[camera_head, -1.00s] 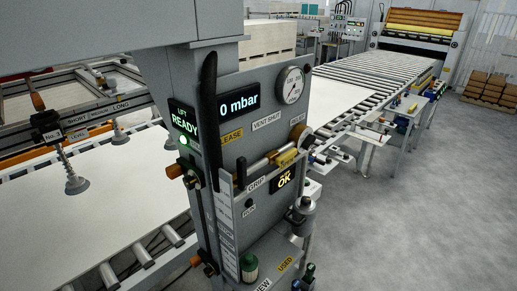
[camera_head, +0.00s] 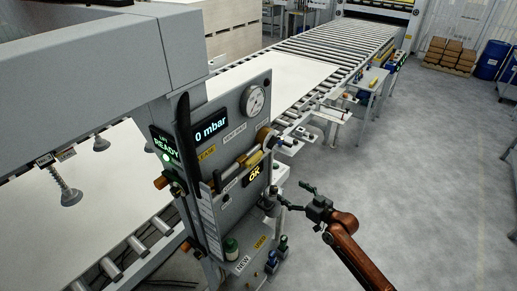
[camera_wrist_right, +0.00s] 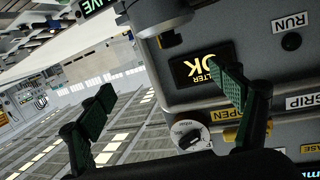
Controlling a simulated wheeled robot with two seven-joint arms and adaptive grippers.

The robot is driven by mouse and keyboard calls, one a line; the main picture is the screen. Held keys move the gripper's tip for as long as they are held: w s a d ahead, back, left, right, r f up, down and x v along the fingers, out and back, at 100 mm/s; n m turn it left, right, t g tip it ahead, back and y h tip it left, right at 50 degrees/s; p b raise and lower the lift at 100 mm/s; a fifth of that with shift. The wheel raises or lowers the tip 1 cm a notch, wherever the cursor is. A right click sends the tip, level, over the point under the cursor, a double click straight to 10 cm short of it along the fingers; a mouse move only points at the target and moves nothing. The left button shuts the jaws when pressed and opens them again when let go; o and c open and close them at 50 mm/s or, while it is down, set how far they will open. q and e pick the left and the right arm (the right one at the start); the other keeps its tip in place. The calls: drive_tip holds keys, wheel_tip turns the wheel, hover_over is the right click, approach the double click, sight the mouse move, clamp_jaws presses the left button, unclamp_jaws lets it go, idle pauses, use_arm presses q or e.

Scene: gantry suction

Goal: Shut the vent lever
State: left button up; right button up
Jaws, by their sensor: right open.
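In the head view a "VENT SHUT" label (camera_head: 234,135) sits on the grey control panel (camera_head: 262,112). Below it is a brass valve (camera_head: 252,160) with a slanted bar; I cannot tell for sure which part is the vent lever. My right gripper (camera_head: 292,192) is open and empty, to the right of the panel and below the valve, apart from it. In the right wrist view its two green-padded fingers (camera_wrist_right: 164,80) are spread before the panel face. My left gripper is not in view.
A long black handle (camera_head: 184,145) stands at the panel's left edge. The pressure display (camera_head: 210,126) reads 0 mbar, beside a round gauge (camera_head: 254,99). A roller conveyor (camera_head: 345,45) runs behind.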

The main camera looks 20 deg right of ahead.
sight(257, 158)
drive_tip(key=s+a+r+n+y+p, duration=0.15)
drive_tip(key=a+r, duration=0.25)
drive_tip(key=r, duration=0.5)
drive_tip(key=s+a+r+n+y+p, duration=0.1)
drive_tip(key=s+a+r+n+y, duration=0.3)
drive_tip(key=r, duration=0.6)
drive_tip(key=shift+m+h, duration=0.65)
drive_tip(key=shift+m, duration=0.3)
drive_tip(key=p+x, duration=0.3)
drive_tip(key=x, duration=0.6)
drive_tip(key=shift+d, duration=0.15)
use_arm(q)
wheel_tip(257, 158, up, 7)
use_arm(e)
drive_tip(key=shift+w+a+f, duration=0.1)
drive_tip(key=shift+w+a, duration=0.25)
drive_tip(key=shift+w, duration=0.2)
drive_tip(key=shift+c, duration=0.5)
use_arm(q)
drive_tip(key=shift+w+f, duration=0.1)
use_arm(e)
drive_tip(key=c, duration=1.6)
